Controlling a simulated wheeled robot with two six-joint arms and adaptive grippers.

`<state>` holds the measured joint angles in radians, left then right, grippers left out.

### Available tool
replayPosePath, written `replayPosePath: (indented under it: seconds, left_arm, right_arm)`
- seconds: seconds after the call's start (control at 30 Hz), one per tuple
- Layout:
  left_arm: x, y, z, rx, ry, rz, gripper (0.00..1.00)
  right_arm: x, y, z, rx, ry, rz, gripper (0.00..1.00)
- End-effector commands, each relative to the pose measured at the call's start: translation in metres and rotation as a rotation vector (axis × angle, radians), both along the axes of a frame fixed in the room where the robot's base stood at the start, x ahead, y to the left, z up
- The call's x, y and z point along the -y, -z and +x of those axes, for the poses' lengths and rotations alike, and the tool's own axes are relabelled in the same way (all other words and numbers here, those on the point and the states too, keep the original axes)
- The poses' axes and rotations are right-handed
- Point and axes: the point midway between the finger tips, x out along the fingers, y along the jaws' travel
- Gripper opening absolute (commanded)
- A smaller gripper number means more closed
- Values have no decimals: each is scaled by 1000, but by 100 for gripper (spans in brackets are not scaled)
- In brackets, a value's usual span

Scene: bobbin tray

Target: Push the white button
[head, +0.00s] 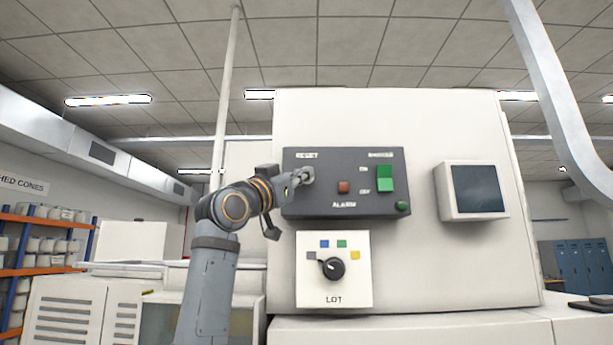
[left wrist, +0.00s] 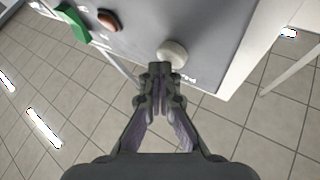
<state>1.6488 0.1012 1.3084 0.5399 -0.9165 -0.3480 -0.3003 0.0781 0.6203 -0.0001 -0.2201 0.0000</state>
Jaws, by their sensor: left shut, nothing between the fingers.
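The white button (left wrist: 173,53) is a round pale knob on the dark grey panel (head: 335,208), beside the RESET label. In the head view the white button (head: 308,174) is partly hidden by my left gripper (head: 299,176). My left gripper also shows in the left wrist view (left wrist: 160,68), shut and empty, with its fingertips just beside the button's edge. I cannot tell whether the fingertips touch it. My right gripper is in neither view.
Below is a LOT dial (head: 333,268). A screen (head: 473,190) sits to the right. Orange shelving (head: 40,218) stands far left.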

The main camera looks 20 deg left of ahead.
Motion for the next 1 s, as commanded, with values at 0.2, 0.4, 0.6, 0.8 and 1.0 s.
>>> replayPosePath:
  seconds: [0.2,0.4,0.6,0.8,1.0]
  left_arm:
    - [-1,1,3,-2,0,0,0]
    - [-1,1,4,-2,-1,-1,0]
    - [0,2,2,-2,0,1,0]
    - [3,3,-9,0,0,-1,0]
    - [5,2,-15,0,-1,-1,0]
  right_arm:
    - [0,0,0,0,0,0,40]
    - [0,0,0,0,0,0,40]
    - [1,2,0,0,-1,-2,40]
    - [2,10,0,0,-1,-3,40]
    - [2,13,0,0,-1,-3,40]
